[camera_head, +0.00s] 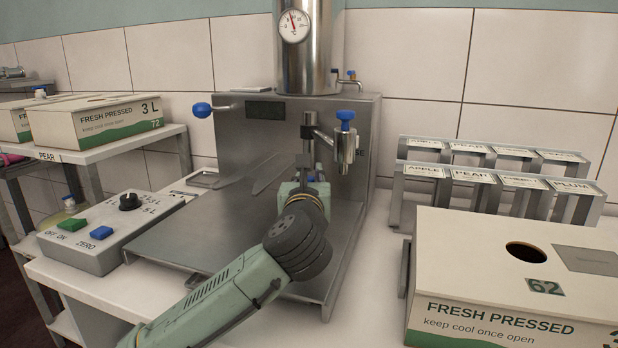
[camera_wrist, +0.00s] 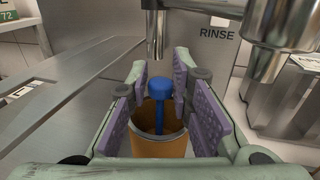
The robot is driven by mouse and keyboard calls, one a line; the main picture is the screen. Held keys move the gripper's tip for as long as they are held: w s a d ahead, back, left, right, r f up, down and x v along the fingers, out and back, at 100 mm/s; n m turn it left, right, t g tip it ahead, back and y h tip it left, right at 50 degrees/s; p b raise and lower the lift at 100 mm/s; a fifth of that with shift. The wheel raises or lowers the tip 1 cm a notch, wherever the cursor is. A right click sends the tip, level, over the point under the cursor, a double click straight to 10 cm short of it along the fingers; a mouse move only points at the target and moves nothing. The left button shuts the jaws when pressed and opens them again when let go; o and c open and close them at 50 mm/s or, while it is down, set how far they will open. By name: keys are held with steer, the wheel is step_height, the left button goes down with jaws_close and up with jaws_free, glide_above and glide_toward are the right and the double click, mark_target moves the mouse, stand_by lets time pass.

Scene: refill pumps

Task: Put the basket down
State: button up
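In the wrist view an orange-brown, cup-shaped vessel (camera_wrist: 160,149), likely the basket, stands between my fingers. Whether the pads press on the vessel's sides cannot be told. In the head view my gripper (camera_head: 304,188) is over the steel rinse station (camera_head: 236,142), below its spout. My wrist hides the vessel there. What lies under the vessel is hidden.
A tap with a blue handle (camera_head: 345,120) hangs close to the right of my gripper. A control box with buttons (camera_head: 107,231) is at left. A white juice box (camera_head: 530,285) and a labelled metal rack (camera_head: 487,182) stand at right. The steel tray's left side is bare.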

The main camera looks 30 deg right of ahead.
steer(key=shift+o, duration=1.4)
steer(key=shift+r, duration=0.15)
